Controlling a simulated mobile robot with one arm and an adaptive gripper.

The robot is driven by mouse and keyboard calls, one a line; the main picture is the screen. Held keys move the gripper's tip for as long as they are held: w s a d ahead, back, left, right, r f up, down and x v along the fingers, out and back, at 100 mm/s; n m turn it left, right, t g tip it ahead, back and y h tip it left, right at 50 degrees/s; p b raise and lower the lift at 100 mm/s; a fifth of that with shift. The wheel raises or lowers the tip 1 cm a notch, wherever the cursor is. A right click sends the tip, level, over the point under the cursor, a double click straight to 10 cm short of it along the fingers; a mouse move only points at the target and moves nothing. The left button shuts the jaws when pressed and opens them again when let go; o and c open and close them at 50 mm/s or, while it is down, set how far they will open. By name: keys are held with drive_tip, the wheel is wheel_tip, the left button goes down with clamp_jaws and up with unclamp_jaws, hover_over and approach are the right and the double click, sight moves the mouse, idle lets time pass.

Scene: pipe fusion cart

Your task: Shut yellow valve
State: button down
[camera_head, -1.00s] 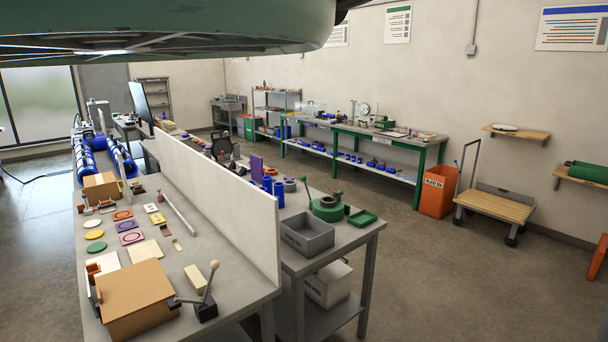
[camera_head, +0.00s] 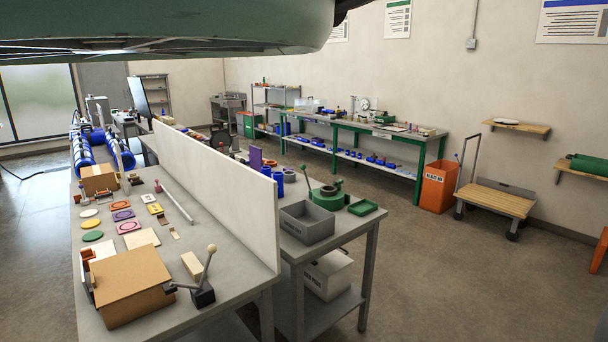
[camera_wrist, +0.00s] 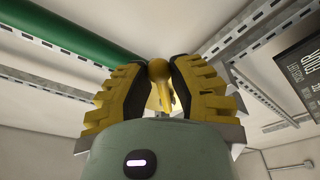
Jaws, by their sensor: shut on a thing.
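In the wrist view my gripper (camera_wrist: 160,77) points up at the ceiling, its two yellow ribbed fingers close together. Between the fingertips is a yellow handle with a round knob (camera_wrist: 159,68), which looks like part of the yellow valve. The fingers are shut on it, one on each side. The rest of the valve is hidden behind the fingers. In the head view neither my gripper nor the yellow valve shows.
A green pipe (camera_wrist: 65,45) and slotted metal rails (camera_wrist: 265,20) run overhead near my gripper. A dark sign (camera_wrist: 300,75) hangs at the right. Below, a grey workbench (camera_head: 225,265) has a white divider (camera_head: 215,175), a cardboard box (camera_head: 128,285) and loose parts.

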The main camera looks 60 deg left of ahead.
drive_tip(key=shift+w+a, duration=0.1)
drive_tip(key=shift+w, duration=0.05)
drive_tip(key=m+b, duration=0.1)
drive_tip(key=b, duration=0.2)
drive_tip(key=shift+w+f, duration=0.25)
drive_tip(key=shift+f, duration=0.1)
drive_tip(key=shift+w+f+m+b, duration=0.2)
drive_tip(key=shift+m+b, duration=0.3)
drive_tip(key=shift+b, duration=0.75)
drive_tip(key=shift+w+r+m+b, duration=0.1)
drive_tip(key=shift+m+b, duration=0.2)
